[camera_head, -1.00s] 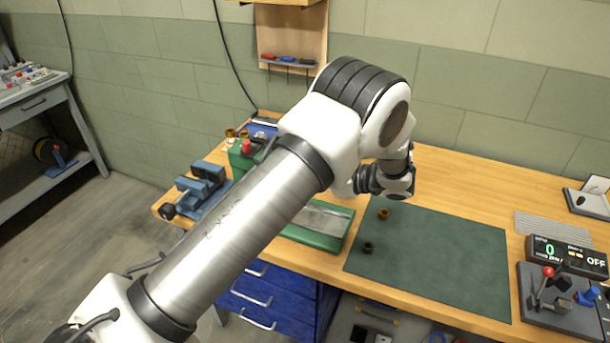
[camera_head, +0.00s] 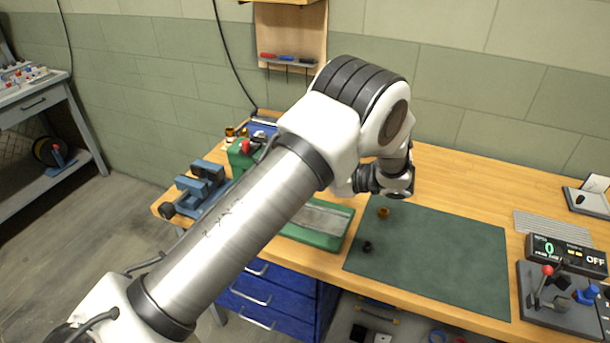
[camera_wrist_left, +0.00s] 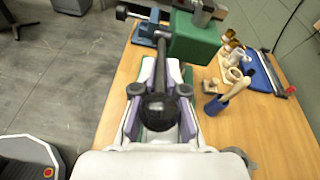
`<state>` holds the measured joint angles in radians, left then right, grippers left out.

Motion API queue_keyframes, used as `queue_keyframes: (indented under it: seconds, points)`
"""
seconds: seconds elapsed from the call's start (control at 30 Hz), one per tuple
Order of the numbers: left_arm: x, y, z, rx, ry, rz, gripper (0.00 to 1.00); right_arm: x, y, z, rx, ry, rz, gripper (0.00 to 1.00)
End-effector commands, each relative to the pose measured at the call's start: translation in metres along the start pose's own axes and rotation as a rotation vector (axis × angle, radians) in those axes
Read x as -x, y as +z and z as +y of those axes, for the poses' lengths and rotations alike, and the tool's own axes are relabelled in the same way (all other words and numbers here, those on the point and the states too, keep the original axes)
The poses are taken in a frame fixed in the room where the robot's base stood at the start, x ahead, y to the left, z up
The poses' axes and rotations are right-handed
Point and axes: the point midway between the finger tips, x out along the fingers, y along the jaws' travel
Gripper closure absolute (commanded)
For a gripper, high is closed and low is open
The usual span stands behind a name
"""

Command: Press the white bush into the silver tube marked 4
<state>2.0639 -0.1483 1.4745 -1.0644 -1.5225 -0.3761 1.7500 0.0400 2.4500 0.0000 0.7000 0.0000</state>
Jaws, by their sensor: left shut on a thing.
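In the left wrist view my left gripper (camera_wrist_left: 160,92) is shut on a black ball knob (camera_wrist_left: 158,112). The knob is on the end of a dark lever that runs toward the green press (camera_wrist_left: 195,40). In the head view my left arm covers much of the press; part of its green body (camera_head: 238,160) shows left of the arm, and a green base with a silver top (camera_head: 322,216) shows right of it. The left fingers are hidden there. I cannot make out the white bush or the silver tube marked 4. My right gripper is in neither view.
A blue vise (camera_head: 205,180) stands at the bench's left end. A display (camera_head: 568,255) and lever device stand at right. Pale rings (camera_wrist_left: 238,68) and a blue-handled tool (camera_wrist_left: 228,92) lie beside the press.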

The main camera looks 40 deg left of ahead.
Motion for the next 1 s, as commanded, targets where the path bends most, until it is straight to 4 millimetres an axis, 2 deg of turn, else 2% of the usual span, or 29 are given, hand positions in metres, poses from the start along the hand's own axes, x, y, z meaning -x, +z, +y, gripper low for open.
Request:
queue_keyframes:
  seconds: [0.03,0.17,0.2,0.23,0.27,0.6,0.77,1.0]
  points:
    - [-0.003,-0.006,0.005,-0.01,0.014,0.005,1.0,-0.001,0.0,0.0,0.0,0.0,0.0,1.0]
    - [-0.003,-0.006,0.005,-0.01,0.014,0.005,1.0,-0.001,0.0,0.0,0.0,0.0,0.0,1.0]
    - [-0.003,-0.006,0.005,-0.01,0.015,0.005,0.78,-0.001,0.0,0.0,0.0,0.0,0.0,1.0]
    - [-0.002,-0.005,0.005,-0.009,0.015,0.005,0.68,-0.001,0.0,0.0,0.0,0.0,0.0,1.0]
    - [-0.002,-0.005,0.005,-0.009,0.014,0.005,0.65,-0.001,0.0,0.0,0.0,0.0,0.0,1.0]
    - [0.004,-0.002,0.002,-0.003,0.009,0.003,0.65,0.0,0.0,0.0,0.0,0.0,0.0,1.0]
    - [0.032,-0.002,0.002,-0.001,0.004,0.003,0.65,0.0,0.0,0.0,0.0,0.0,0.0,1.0]
    - [0.093,-0.003,0.002,-0.002,0.007,0.005,0.65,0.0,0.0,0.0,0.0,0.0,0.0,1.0]
